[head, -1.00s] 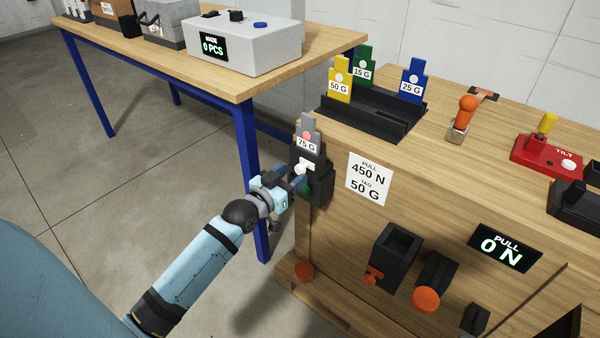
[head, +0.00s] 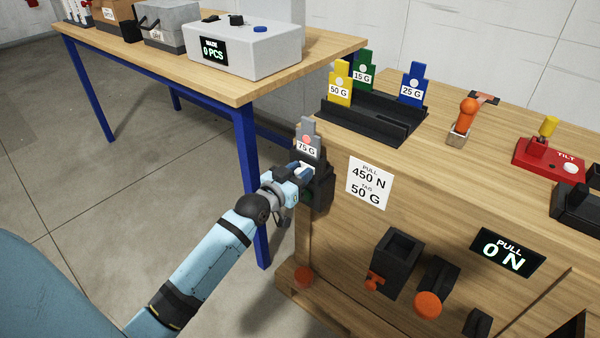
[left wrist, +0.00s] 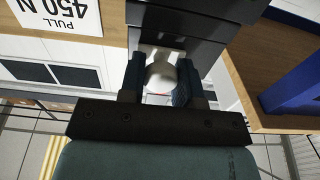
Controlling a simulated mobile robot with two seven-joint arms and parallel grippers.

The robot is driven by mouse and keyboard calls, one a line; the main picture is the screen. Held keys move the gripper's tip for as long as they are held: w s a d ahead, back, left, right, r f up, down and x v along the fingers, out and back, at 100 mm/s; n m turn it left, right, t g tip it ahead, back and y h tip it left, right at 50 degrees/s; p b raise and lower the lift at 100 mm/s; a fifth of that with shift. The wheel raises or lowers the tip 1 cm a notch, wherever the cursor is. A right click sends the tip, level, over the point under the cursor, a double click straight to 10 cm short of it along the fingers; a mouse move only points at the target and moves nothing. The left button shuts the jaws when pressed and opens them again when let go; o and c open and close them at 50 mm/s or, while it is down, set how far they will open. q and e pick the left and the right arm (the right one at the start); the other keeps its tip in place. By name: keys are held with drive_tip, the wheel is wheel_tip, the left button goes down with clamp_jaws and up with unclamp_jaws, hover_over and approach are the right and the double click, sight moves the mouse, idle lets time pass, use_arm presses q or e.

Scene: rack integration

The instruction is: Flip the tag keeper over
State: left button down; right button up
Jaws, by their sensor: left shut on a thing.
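A grey 75 G tag (head: 309,131) stands upright in a black holder (head: 320,190) on the left front corner of the wooden bench. The tag keeper is a white piece with a rounded knob on the front of this holder; it shows in the left wrist view (left wrist: 160,74). My left gripper (head: 302,170) reaches it from the left, and in the left wrist view its two fingers (left wrist: 160,82) are shut on either side of the white knob. In the head view the gripper hides most of the keeper. My right gripper is out of view.
A black rack (head: 372,118) with yellow, green and blue tags stands on the bench top. A sign (head: 369,184) reads 450 N and 50 G. Black fixtures with orange knobs (head: 428,304) are on the bench front. A blue table leg (head: 250,180) stands behind my left arm.

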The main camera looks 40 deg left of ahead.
use_arm(q)
drive_tip(key=a, duration=0.4)
drive_tip(key=shift+w+p, duration=0.2)
drive_tip(key=shift+p, duration=0.2)
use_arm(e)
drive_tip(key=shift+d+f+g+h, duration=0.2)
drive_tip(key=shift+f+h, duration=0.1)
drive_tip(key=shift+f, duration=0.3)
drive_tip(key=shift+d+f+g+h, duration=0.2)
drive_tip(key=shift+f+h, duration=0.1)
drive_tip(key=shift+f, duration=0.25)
use_arm(q)
drive_tip(key=c, duration=0.9)
unclamp_jaws()
drive_tip(key=shift+o, duration=0.2)
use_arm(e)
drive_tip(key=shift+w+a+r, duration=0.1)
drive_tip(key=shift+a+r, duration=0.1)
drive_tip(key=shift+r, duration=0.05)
use_arm(q)
drive_tip(key=s+a+p, duration=0.1)
drive_tip(key=s+p, duration=0.2)
drive_tip(key=s, duration=1.1)
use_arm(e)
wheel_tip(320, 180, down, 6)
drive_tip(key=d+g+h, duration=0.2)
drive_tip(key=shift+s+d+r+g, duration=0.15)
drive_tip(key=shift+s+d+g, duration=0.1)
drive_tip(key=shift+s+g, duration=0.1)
